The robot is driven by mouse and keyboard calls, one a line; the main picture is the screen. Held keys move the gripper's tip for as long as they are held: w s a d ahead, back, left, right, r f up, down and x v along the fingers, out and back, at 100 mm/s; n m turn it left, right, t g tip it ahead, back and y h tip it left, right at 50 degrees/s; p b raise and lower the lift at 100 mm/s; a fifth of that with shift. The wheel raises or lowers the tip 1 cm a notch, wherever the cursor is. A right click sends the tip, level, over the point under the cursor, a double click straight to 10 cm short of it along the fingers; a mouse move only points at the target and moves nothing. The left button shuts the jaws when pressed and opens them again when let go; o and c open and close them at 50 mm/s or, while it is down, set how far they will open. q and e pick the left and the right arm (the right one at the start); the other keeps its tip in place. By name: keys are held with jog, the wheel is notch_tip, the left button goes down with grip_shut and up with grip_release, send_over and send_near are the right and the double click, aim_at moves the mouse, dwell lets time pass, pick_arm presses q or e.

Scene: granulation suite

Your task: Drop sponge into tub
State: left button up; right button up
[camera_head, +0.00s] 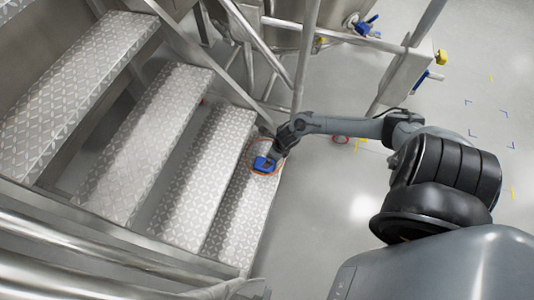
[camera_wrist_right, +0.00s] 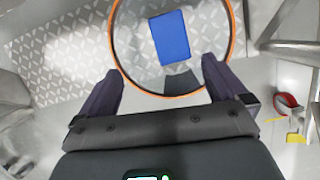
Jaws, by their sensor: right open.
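A clear tub with an orange rim (camera_head: 252,167) stands on the lowest step in the head view. Its rim also shows in the right wrist view (camera_wrist_right: 233,35). The blue sponge (camera_head: 262,164) lies within the rim's outline; it shows as a flat blue block in the right wrist view (camera_wrist_right: 169,38), apart from both fingers. My left gripper is not in view.
Patterned metal steps (camera_head: 145,145) rise to the left. Metal rails and posts (camera_head: 303,60) stand just behind the tub. Floor beyond my right arm looks open, with small yellow and blue marks.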

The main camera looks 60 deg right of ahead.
jog(key=s+a+r+m+t, duration=0.1)
jog(key=a+r+m, duration=0.3)
jog(key=a+m, duration=0.45)
jog(key=a+r+m+t, duration=0.1)
jog(key=a+r+m, duration=0.3)
jog(key=a+m, duration=0.5)
jog(key=s+a+r+m+g, duration=0.1)
jog(key=s+a+r+m, duration=0.1)
jog(key=s+r+m, duration=0.2)
jog(key=s+a+r+m+g, duration=0.1)
jog(key=s+a+r+m, duration=0.2)
jog(key=r+m, duration=0.5)
jog(key=s+m, duration=0.1)
jog(key=m, duration=0.4)
jog(key=shift+a+r, duration=0.1)
jog(key=shift+r, duration=0.1)
